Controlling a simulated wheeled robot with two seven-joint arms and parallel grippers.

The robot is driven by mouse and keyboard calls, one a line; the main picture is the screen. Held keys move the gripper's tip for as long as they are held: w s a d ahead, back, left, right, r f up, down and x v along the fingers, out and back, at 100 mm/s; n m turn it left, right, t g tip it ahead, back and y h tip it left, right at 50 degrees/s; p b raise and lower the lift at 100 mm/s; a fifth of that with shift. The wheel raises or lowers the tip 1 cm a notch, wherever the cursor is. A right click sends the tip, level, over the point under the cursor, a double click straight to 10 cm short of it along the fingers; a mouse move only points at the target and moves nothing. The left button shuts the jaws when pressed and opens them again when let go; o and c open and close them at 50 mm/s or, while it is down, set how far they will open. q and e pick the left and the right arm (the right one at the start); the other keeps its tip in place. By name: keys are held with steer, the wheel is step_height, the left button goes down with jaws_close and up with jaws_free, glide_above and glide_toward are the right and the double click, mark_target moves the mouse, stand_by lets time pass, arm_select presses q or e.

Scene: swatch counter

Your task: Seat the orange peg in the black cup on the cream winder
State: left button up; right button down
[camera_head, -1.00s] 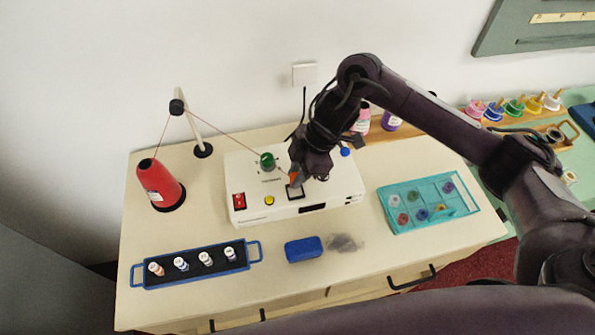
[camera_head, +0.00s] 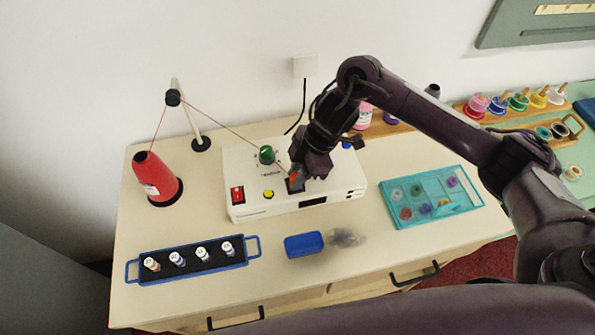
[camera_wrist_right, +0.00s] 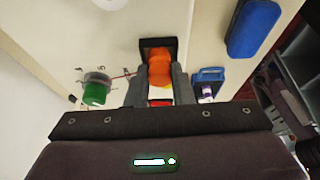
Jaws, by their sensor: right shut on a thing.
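The cream winder (camera_head: 250,210) stands on the table. Its black cup (camera_head: 290,190) is at the front of its top, partly hidden by my gripper; the wrist view also shows its dark square rim (camera_wrist_right: 146,43). My right gripper (camera_head: 296,181) is shut on the orange peg (camera_head: 293,177), over the cup. In the wrist view the orange peg (camera_wrist_right: 160,68) sits between the fingers, its far end overlapping the cup opening. I cannot tell how deep the peg is in the cup. My left gripper is not in view.
A green knob (camera_head: 266,154), red switch (camera_head: 237,194) and yellow button (camera_head: 268,194) are on the winder. A red thread cone (camera_head: 155,180) stands left, its thread running over a post. A blue-handled tray (camera_head: 140,271), blue box (camera_head: 304,244) and teal organizer (camera_head: 392,217) lie in front and right.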

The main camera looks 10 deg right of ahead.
steer(key=c, duration=1.2)
jaws_free()
steer(key=v, duration=0.7)
steer(key=shift+d+r, duration=0.15)
steer(key=shift+r, duration=0.25)
steer(key=shift+s+f, duration=0.1)
